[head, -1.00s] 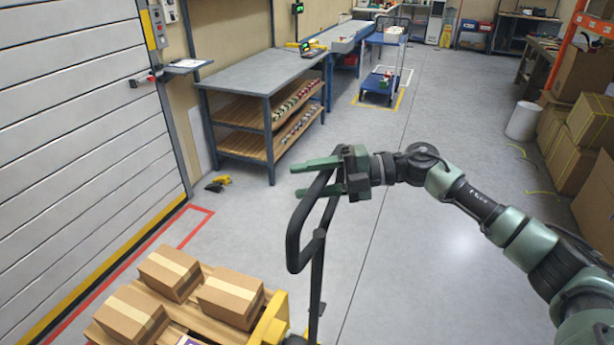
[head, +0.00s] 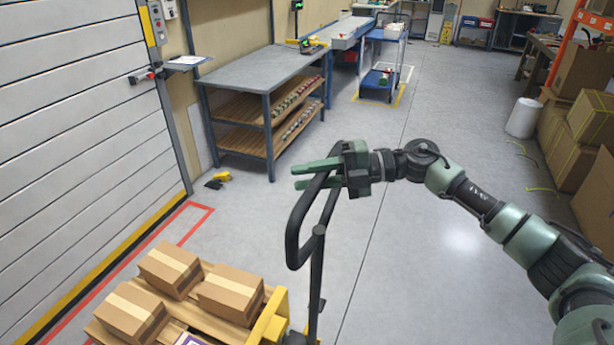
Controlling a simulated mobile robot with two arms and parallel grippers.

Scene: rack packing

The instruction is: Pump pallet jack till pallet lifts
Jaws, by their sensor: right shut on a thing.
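The pallet jack's black loop handle (head: 297,228) stands upright near the middle of the head view, on a dark shaft (head: 316,285). My right gripper (head: 312,175) is shut on the top of this handle, with its green fingers reaching left across the bar. The wooden pallet (head: 188,318) is at the lower left, partly cut off by the frame edge, with several taped cardboard boxes (head: 232,293) on it. A yellow part of the jack (head: 270,325) shows beside the pallet. The forks and the pallet's underside are hidden. My left gripper is out of view.
A grey workbench with shelves (head: 262,70) stands behind the handle. A closed roller door (head: 75,130) is at the left, with red floor tape before it. A blue cart (head: 380,80) is farther back. Cardboard boxes (head: 585,130) stack at the right. The middle floor is clear.

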